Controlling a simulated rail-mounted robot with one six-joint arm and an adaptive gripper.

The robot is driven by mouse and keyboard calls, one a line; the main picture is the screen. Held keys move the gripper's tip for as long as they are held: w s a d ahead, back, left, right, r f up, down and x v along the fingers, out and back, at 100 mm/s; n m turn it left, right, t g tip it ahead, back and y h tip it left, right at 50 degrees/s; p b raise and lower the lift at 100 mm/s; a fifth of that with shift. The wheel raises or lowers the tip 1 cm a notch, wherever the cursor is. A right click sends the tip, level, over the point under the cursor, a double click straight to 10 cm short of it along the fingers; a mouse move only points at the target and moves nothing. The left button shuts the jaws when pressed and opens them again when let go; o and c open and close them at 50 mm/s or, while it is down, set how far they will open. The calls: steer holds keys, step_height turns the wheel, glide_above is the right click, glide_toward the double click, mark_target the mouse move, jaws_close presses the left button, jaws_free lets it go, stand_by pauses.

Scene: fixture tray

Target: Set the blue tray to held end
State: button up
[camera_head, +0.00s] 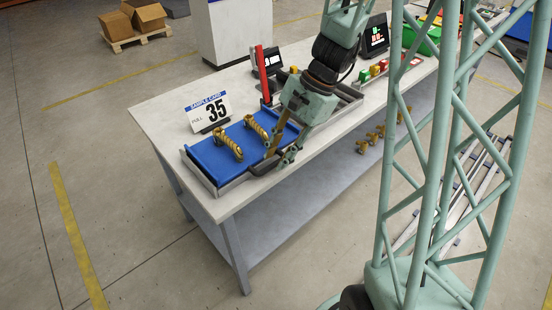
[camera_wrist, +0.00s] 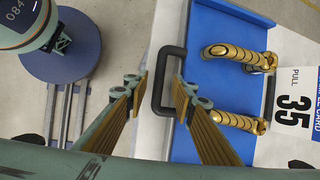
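The blue tray (camera_head: 212,158) lies in a grey frame at the near left end of the table; it also shows in the wrist view (camera_wrist: 200,140). Two gold ribbed fittings (camera_head: 229,146) (camera_head: 257,131) lie across it. A black U-shaped handle (camera_wrist: 157,92) stands out from the tray's edge in the wrist view. My gripper (camera_head: 278,157) is low at the tray's right side. In the wrist view my gripper (camera_wrist: 160,84) is open, one fingertip on each side of the handle bar, with gaps showing. Contact with the handle cannot be made out.
A sample card reading 35 (camera_head: 209,112) stands behind the tray. A red post (camera_head: 262,74) and a small screen (camera_head: 272,61) stand farther back. Coloured knobs (camera_head: 375,69) and a green bin (camera_head: 421,40) are to the right. The table's left corner is clear.

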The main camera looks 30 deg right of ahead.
steer(key=v, duration=1)
steer(key=shift+r, duration=0.35)
steer(key=shift+d, duration=0.15)
steer(key=s+a+r+n+h, duration=0.2)
steer(key=s+a+r+n, duration=0.45)
steer(key=s+r, duration=0.35)
steer(key=s+a+r+n+t+h, duration=0.1)
steer(key=s+a+r+n, duration=0.1)
steer(key=s+r+n, duration=0.2)
steer(key=s+a+r+n+t+h, duration=0.2)
steer(key=s+r+n, duration=0.1)
steer(key=s, duration=0.8)
steer(key=shift+s+r+n, duration=0.25)
steer(key=shift+r+n, duration=0.1)
steer(key=shift+r, duration=0.55)
steer(key=shift+c, duration=0.5)
stand_by(1.7)
